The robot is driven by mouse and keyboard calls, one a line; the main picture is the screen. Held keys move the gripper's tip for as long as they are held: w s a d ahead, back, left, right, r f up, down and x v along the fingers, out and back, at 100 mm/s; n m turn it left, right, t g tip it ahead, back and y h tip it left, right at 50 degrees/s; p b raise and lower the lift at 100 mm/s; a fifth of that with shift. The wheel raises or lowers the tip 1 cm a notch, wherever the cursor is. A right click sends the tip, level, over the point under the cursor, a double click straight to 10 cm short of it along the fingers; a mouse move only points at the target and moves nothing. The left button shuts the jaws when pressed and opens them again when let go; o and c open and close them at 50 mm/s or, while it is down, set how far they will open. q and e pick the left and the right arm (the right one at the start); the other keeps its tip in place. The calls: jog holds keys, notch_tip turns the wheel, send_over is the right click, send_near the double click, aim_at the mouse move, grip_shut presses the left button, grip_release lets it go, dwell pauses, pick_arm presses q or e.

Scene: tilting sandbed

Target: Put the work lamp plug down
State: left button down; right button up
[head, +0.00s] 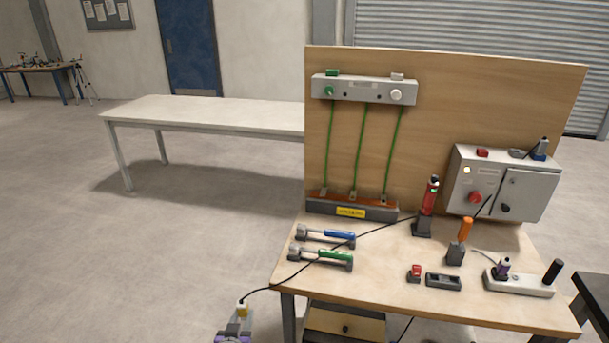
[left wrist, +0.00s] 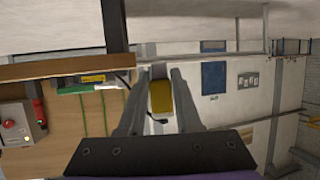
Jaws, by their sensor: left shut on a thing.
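The work lamp plug, a small yellow block (head: 242,307), is at the bottom of the head view, left of the workbench's front corner. My left gripper (head: 239,317) is shut on it and holds it off the bench, over the floor. In the left wrist view the yellow plug (left wrist: 160,98) sits between the two grey fingers. A black cable runs from the plug across the bench towards a red-and-black upright tool (head: 430,197) in a dark holder. My right gripper is not in view.
The workbench (head: 390,290) carries two hammer-like tools with blue and green handles (head: 322,246), an orange-handled tool (head: 462,238), a red button piece (head: 415,273) and a white power strip (head: 522,285). A wooden board (head: 440,135) stands behind. Bare bench shows at front left.

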pick_arm(q)
jog(key=shift+s+a+r, duration=0.15)
jog(key=shift+a+r, duration=0.05)
jog(key=shift+a, duration=0.45)
